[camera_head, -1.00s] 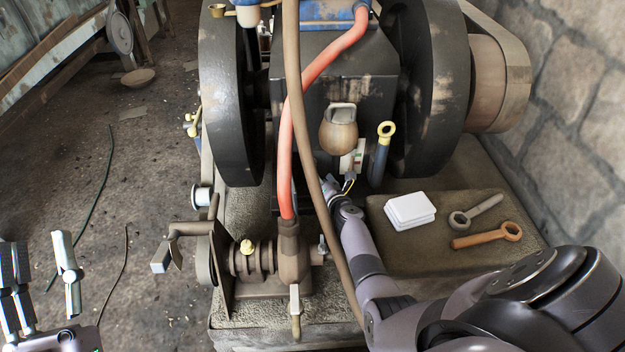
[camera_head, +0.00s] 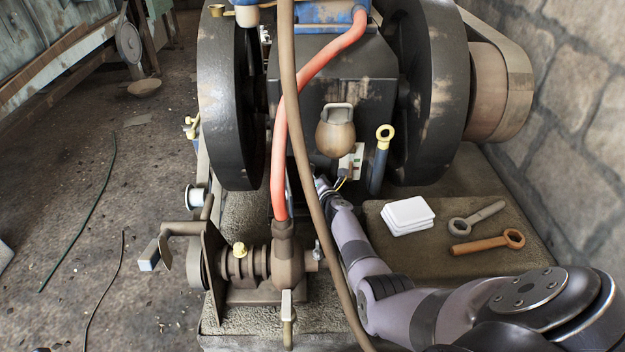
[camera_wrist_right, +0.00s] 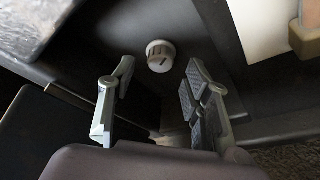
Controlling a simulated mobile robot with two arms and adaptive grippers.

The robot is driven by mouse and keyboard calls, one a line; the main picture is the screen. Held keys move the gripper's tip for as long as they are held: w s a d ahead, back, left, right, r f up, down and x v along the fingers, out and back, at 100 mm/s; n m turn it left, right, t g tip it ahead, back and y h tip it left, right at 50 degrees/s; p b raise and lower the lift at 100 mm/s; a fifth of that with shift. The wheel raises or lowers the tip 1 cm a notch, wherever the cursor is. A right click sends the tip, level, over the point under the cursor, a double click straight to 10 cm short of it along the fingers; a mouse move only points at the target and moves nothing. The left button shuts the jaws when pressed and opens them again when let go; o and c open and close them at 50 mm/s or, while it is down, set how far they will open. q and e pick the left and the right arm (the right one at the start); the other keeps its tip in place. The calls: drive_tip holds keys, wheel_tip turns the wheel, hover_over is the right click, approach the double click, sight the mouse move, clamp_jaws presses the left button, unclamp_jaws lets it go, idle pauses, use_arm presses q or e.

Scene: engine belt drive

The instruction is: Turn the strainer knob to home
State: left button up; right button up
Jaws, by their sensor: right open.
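The knob (camera_wrist_right: 160,56) shows in the right wrist view as a small pale round dial with ribbed sides and a dark pointer line on its face. It sits on a dark surface beyond my fingers. My right gripper (camera_wrist_right: 160,103) is open and empty, with one finger to the left of the knob and the other to the right, apart from it. The knob cannot be made out there. My left gripper is not in view.
A brown hose (camera_head: 307,150) and a red hose (camera_head: 279,150) hang close to my right gripper. Black flywheels (camera_head: 432,100) flank the engine. A crank (camera_head: 172,240) stands at left.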

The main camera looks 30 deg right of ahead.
drive_tip(key=b+x, duration=0.2)
drive_tip(key=x, duration=0.1)
drive_tip(key=shift+s, duration=0.1)
clamp_jaws()
idle(0.6)
